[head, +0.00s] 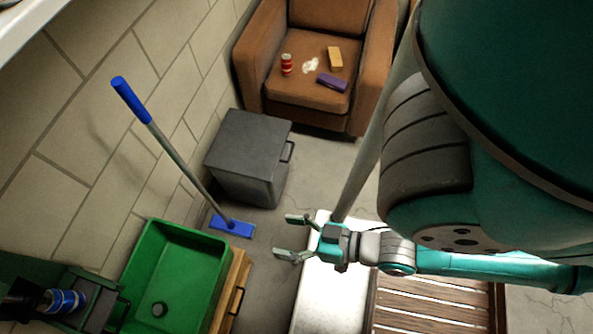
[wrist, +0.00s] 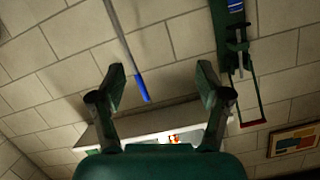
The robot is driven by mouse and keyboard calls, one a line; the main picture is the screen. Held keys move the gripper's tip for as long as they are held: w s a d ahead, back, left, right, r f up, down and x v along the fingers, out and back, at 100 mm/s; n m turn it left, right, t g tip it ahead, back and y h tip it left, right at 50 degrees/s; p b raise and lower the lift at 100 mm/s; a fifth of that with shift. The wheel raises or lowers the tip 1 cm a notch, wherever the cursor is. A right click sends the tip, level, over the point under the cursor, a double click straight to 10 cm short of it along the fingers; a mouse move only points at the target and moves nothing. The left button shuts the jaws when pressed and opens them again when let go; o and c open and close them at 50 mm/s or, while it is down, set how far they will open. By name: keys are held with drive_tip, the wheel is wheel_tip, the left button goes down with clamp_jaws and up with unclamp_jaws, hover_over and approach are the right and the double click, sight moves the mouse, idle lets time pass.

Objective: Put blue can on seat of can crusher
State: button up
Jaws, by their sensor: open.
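The blue can (head: 66,301) is at the lower left of the head view, between dark parts of the dark green can crusher (head: 98,303). It appears to be inside the crusher; its exact contact with the seat is hard to see. In the wrist view the blue can (wrist: 235,5) shows at the top edge, within the wall-mounted crusher (wrist: 225,48). My gripper (head: 287,237) is open and empty, well to the right of the crusher. Its two spread fingers also show in the wrist view (wrist: 161,72), with nothing between them.
A green basin (head: 190,270) stands beside the crusher. A blue-handled broom (head: 178,152) leans near the wall and a grey bin (head: 245,155). A brown armchair (head: 303,98) holds a red can (head: 287,64) and small boxes. A wooden slatted surface (head: 430,305) lies below my arm.

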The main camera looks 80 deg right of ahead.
drive_tip(key=s+r+n, duration=0.2)
drive_tip(key=r+n, duration=0.1)
drive_tip(key=shift+s, duration=0.25)
